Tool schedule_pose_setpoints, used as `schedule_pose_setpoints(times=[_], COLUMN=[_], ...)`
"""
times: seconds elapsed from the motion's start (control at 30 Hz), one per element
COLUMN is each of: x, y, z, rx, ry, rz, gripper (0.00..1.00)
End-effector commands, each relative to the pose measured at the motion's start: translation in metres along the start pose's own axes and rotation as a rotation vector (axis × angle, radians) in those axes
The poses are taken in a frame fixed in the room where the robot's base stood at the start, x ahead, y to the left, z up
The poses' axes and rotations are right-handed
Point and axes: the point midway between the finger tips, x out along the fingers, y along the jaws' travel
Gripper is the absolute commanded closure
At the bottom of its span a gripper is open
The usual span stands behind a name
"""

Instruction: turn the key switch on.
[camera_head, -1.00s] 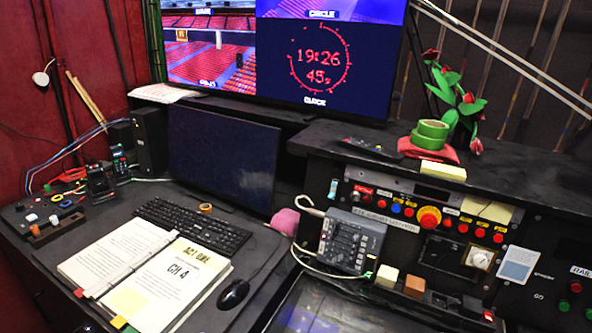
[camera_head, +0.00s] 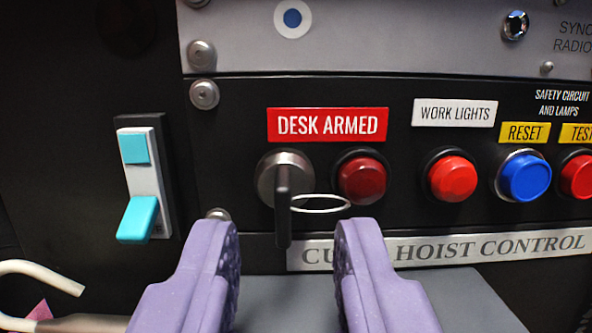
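The key switch (camera_head: 283,185) is a round metal lock with a dark key in it, under a red "DESK ARMED" label (camera_head: 328,125). The key's flat bow points straight down, and a thin metal ring (camera_head: 322,204) hangs from it to the right. My gripper (camera_head: 288,235) has two purple fingers spread apart, with nothing between them. The fingertips are just below and in front of the key, and the key's lower end shows between them. No contact is visible. A dark red lamp or button (camera_head: 362,180) sits right of the lock.
A light rocker switch with turquoise parts (camera_head: 146,180) is at left. Right of the key are a red button (camera_head: 453,178), a blue button (camera_head: 524,177) and another red one (camera_head: 580,177). A hoist control plate (camera_head: 440,249) is partly hidden by my fingers.

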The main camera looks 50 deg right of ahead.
Motion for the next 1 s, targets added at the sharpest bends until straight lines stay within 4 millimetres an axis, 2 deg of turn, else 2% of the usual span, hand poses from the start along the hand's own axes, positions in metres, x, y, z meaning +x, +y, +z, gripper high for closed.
schedule_pose_setpoints(times=[0.17,0.43,0.47,0.57,0.6,1.0], x=[0.018,0.021,0.021,0.02,0.02,0.02], y=[-0.001,-0.001,-0.001,-0.001,-0.001,-0.002], z=[0.0,-0.001,-0.001,-0.001,-0.001,0.0], rx=[0.002,0.001,0.001,0.001,0.001,0.038], ry=[0.0,0.0,0.0,0.0,0.0,0.001], rz=[-0.002,-0.003,-0.003,-0.003,-0.003,0.001], gripper=[0.69,0.69,0.73,0.96,1.0,1.0])
